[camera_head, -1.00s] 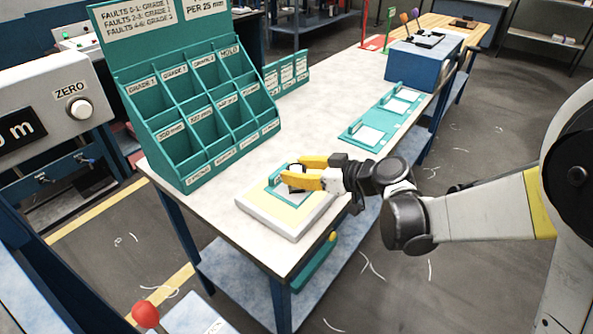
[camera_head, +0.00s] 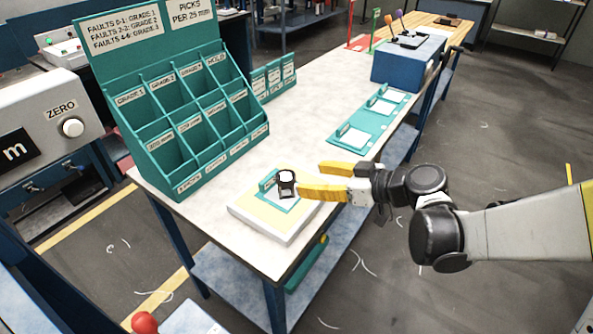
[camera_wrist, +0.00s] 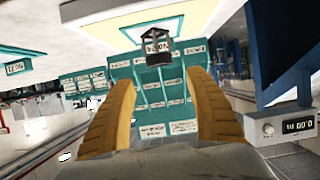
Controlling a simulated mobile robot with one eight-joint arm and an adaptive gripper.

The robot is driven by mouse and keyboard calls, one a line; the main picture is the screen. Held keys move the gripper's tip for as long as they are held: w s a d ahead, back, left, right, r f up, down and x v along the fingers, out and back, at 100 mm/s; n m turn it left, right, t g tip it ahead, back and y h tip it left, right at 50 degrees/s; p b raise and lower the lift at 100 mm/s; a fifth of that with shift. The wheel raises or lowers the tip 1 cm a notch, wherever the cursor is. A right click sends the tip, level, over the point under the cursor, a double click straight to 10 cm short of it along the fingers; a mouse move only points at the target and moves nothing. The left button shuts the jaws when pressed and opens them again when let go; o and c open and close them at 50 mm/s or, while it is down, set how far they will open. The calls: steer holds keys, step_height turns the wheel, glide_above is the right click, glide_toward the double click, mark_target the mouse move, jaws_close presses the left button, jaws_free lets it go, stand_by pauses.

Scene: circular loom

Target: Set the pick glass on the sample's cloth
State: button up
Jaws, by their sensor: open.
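The pick glass (camera_head: 287,184), a small black frame with a round lens, stands on the white sample cloth (camera_head: 289,204) in its teal holder (camera_head: 266,184), on a pale yellow-topped block. In the wrist view the pick glass (camera_wrist: 156,46) is ahead of the fingers, over the pale cloth. My gripper (camera_head: 323,180) has yellow fingers spread open and empty, just to the right of the glass and apart from it. In the wrist view my gripper (camera_wrist: 160,100) shows a clear gap between its fingers.
The white block (camera_head: 262,226) lies near the table's front edge. A teal sorting rack (camera_head: 180,130) stands behind it to the left. A teal tray with white cards (camera_head: 368,118) and a blue box (camera_head: 407,62) are farther back. Bare white tabletop (camera_head: 300,128) lies between.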

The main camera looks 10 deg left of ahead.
steer(key=s+d+r+m+t+h, duration=0.1)
steer(key=s+d+m+h, duration=0.5)
steer(key=d, duration=0.7)
steer(key=s+d+r+m+h, duration=0.2)
steer(key=s+d+m+h, duration=0.4)
steer(key=s+d, duration=0.4)
steer(key=d+m, duration=0.1)
steer(key=d, duration=0.2)
steer(key=shift+s+d+t+h, duration=0.3)
steer(key=shift+s+d+t, duration=0.05)
steer(key=shift+s+t, duration=0.05)
